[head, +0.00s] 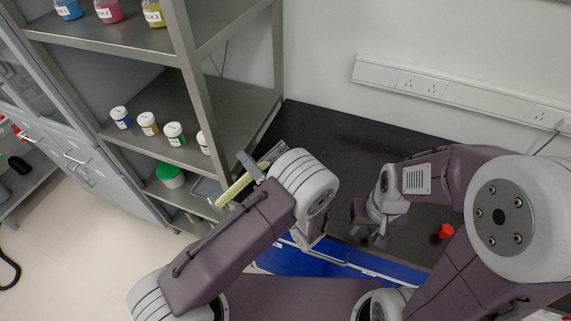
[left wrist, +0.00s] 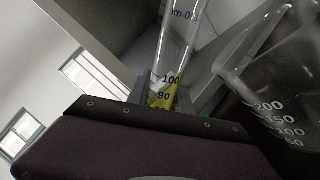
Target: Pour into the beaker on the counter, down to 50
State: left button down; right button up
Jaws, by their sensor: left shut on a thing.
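A clear graduated cylinder (head: 233,189) with yellow liquid is tilted in the head view. My left gripper (head: 254,170) is shut on it. In the left wrist view, the cylinder (left wrist: 177,45) shows its 100 and 90 marks, with yellow liquid near them. A clear beaker (left wrist: 262,75), marked 50 to 200, is at the right of that view, beside the cylinder. It looks empty in the part that shows. I cannot make out the beaker in the head view. My right gripper (head: 372,237) is over the dark counter (head: 345,145); its fingers are too small to read.
A metal shelf (head: 110,35) at left holds several bottles and small jars. A green-lidded jar (head: 170,175) is lower down. A small red object (head: 446,231) lies on the counter at right. A white wall stands behind.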

jog(key=shift+r, duration=0.2)
pick_arm(q)
jog(key=shift+s+r, duration=0.1)
jog(key=shift+r, duration=0.1)
pick_arm(e)
jog(key=shift+s, duration=0.1)
jog(key=shift+f, duration=0.1)
pick_arm(q)
jog(key=shift+m, duration=0.3)
jog(key=shift+a+f+m+t, duration=0.1)
jog(key=shift+m+t, duration=0.2)
jog(key=shift+m, duration=0.5)
pick_arm(e)
jog(key=shift+f, duration=0.1)
dwell(0.6)
